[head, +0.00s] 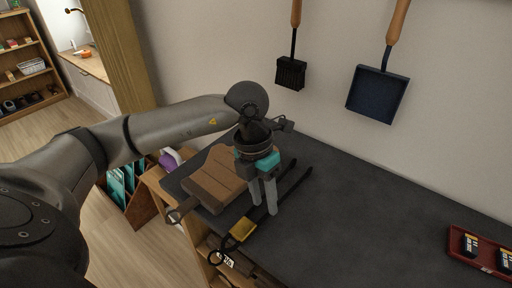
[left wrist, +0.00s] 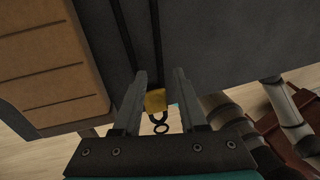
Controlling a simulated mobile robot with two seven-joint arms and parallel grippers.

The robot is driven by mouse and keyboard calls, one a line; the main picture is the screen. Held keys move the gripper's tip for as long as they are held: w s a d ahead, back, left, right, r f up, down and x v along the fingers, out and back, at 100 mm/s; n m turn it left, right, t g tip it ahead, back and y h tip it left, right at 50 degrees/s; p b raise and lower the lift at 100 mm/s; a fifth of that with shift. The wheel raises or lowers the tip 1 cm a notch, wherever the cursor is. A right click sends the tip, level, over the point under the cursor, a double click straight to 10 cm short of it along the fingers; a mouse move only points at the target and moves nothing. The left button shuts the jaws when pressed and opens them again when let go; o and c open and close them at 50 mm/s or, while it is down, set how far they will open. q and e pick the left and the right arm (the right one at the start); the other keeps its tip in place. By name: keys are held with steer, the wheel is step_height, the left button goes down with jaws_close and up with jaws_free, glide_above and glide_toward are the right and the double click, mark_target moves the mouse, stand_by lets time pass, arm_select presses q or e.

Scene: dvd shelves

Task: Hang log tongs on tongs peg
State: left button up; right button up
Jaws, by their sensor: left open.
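The log tongs lie flat on the dark tabletop in the head view, with two long black arms, a yellow block (head: 243,230) and a ring at the near end, which reaches the table's front edge. In the left wrist view the yellow block (left wrist: 155,100) and ring show between my fingers. My left gripper (head: 264,208) points down over the tongs, fingers apart and empty, just beyond the yellow block. In the left wrist view the gripper (left wrist: 160,74) has its fingers either side of the tongs' line; contact cannot be told. I cannot make out a free tongs peg. My right gripper is out of view.
Brown ribbed bellows (head: 218,177) lie on the tabletop (head: 370,215) left of the tongs. A brush (head: 291,72) and a blue shovel (head: 377,93) hang on the wall behind. A red tray (head: 462,262) with small boxes sits at right. The middle tabletop is clear.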

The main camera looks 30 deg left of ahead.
arm_select(q)
step_height(320, 180, up, 12)
steer(key=a+p, duration=0.2)
steer(key=p, duration=0.1)
steer(key=shift+w+a+r+p, duration=0.15)
steer(key=shift+w+a+p, duration=0.15)
steer(key=shift+p, duration=0.1)
arm_select(e)
steer(key=s+d+f, duration=0.3)
steer(key=s+d, duration=0.2)
steer(key=s, duration=0.1)
steer(key=shift+s+f+h, duration=0.2)
steer(key=shift+s+h, duration=0.1)
steer(key=shift+s, duration=0.1)
steer(key=shift+s+d, duration=0.1)
